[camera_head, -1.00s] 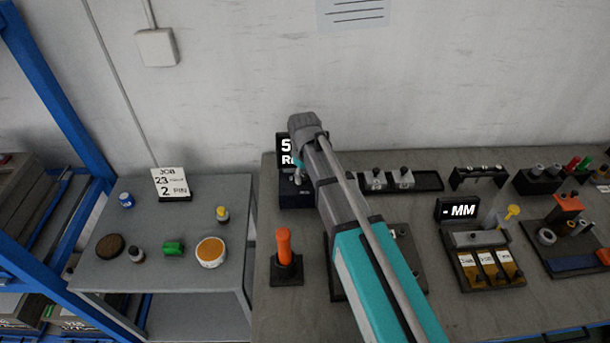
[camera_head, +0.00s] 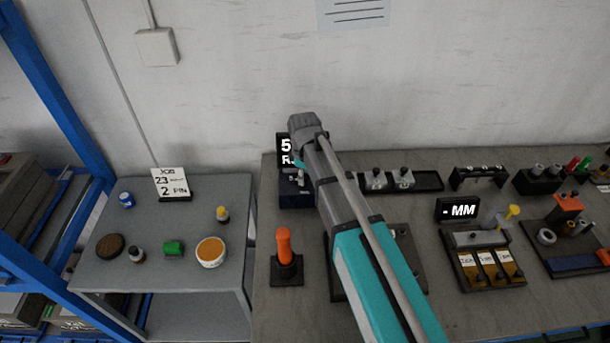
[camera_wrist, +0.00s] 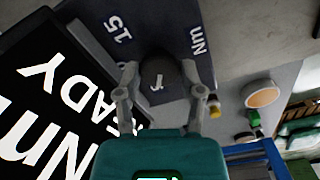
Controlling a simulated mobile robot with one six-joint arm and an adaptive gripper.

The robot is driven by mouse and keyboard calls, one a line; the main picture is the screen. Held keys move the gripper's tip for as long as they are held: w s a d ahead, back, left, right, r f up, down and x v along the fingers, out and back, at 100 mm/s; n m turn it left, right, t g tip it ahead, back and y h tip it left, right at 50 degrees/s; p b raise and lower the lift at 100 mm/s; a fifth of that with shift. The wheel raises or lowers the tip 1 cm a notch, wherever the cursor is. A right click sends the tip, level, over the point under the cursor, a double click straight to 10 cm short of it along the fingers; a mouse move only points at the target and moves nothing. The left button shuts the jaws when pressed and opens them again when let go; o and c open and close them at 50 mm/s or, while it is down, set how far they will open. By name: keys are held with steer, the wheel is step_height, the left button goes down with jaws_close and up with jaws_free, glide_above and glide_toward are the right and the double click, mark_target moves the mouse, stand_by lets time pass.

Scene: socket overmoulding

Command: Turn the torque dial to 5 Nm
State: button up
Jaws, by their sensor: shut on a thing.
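The torque dial (camera_wrist: 160,76) is a dark round knob with a light mark, seen in the wrist view on a dark blue-grey panel (camera_wrist: 105,14) printed "15" and "Nm". My gripper (camera_wrist: 160,84) has one finger on each side of the dial and is shut on it. The display (camera_wrist: 50,100) beside the dial shows "Nm" and letters ending in "ADY", seen rotated. In the head view the display (camera_head: 285,150) shows a "5" and an "R", the rest covered by my arm. The dial is hidden there.
An orange-handled tool (camera_head: 284,245) stands upright on the bench in front of the display. A grey side table (camera_head: 150,222) at left holds a job card (camera_head: 170,183), small bottles, a green part and a round tub. Fixtures fill the bench to the right.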

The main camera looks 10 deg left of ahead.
steer(key=o, duration=1.2)
steer(key=shift+c, duration=0.2)
steer(key=shift+d, duration=0.1)
steer(key=s+d+m, duration=0.3)
steer(key=d+m, duration=0.2)
steer(key=d, duration=0.5)
steer(key=s+d+m, duration=0.2)
steer(key=d+m, duration=0.4)
steer(key=d, duration=0.5)
steer(key=s+d+m, duration=0.3)
steer(key=d+m, duration=0.2)
steer(key=d, duration=0.5)
steer(key=shift+s+d+t, duration=0.2)
steer(key=shift+s+t, duration=0.15)
steer(key=shift+t, duration=0.05)
steer(key=shift+s+d+m+g, duration=0.15)
steer(key=shift+s+m+g, duration=0.15)
steer(key=shift+s, duration=1.15)
